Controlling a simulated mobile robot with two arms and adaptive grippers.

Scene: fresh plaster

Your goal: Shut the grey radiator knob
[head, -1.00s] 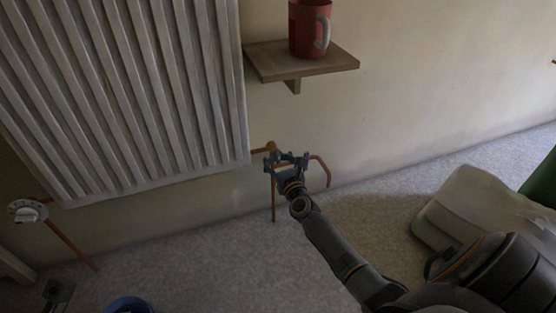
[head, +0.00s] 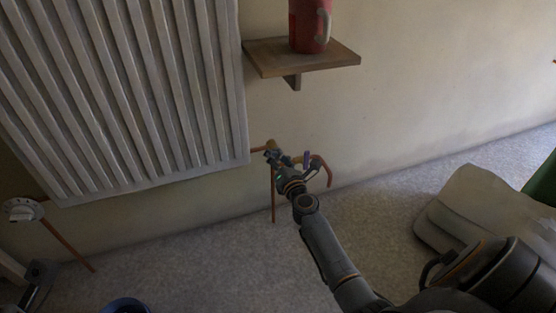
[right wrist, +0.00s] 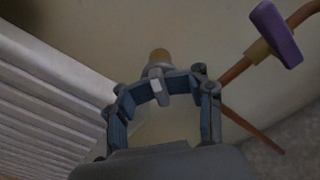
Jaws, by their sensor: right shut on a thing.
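The grey radiator knob (right wrist: 156,79) sits on a brass fitting (right wrist: 159,56) at the radiator's lower right corner. My right gripper (right wrist: 158,88) is shut on the knob, with its blue finger pads against the knob's two sides. In the head view my right gripper (head: 272,158) covers most of the knob, and the brass fitting (head: 270,145) shows just beyond it. How far the knob is turned cannot be told. A dark part (head: 40,272) at the lower left may belong to my left gripper; its fingers are not clear.
A purple handle (right wrist: 275,35) on a copper pipe (right wrist: 235,72) is close right of my right gripper. The white radiator (head: 150,100) is to its left. A shelf (head: 310,60) with a red mug (head: 308,25) is above. A white dial (head: 20,210) is far left.

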